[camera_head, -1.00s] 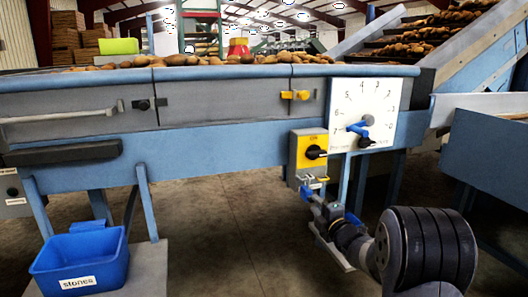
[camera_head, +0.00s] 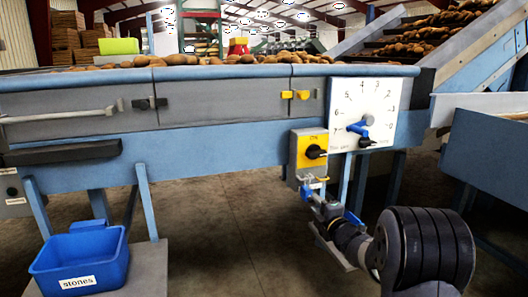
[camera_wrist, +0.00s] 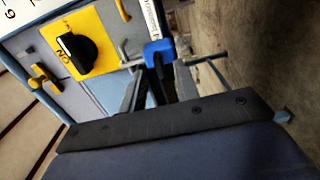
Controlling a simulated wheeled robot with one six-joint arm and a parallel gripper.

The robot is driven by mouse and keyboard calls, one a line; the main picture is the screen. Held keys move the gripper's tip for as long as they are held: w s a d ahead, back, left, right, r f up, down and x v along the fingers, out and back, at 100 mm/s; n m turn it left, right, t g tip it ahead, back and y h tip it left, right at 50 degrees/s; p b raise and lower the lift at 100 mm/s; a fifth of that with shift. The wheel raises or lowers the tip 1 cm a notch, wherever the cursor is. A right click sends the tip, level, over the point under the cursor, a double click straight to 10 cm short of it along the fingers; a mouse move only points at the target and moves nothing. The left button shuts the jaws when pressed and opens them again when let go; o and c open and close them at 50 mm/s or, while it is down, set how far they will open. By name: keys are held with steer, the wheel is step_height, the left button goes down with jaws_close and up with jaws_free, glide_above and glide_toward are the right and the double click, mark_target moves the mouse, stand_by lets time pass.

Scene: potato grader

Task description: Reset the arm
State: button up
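My gripper (camera_head: 318,197) hangs just below the switch box (camera_head: 308,155), at the end of my arm. It is small in the head view, and its finger gap is not clear. In the wrist view, my gripper's dark body spans the lower part. Narrow grey parts and a bright blue piece (camera_wrist: 158,52) lie beyond it; I cannot tell whether the blue piece is held. The box has a yellow face and a black knob (camera_wrist: 77,53) marked ON.
A white dial (camera_head: 378,95) with a blue pointer is right of the box. A blue bin (camera_head: 80,280) labelled stones stands at lower left. Potatoes (camera_head: 200,60) lie on the blue grader above. A conveyor (camera_head: 480,75) rises at right. The floor (camera_head: 225,215) under the grader is clear.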

steer(key=shift+x, duration=1.05)
steer(key=m+p, duration=0.3)
steer(key=m, duration=0.1)
steer(key=shift+r+p, duration=0.3)
steer(key=shift+p, duration=0.1)
steer(key=m+p, duration=0.5)
steer(key=p, duration=0.2)
steer(key=shift+d+p, duration=0.1)
steer(key=shift+p, duration=0.2)
steer(key=m+p, duration=0.8)
steer(key=p, duration=0.5)
steer(key=shift+d+m, duration=0.1)
steer(key=shift+m, duration=0.3)
steer(key=shift+f+p, duration=0.1)
steer(key=shift+p, duration=0.25)
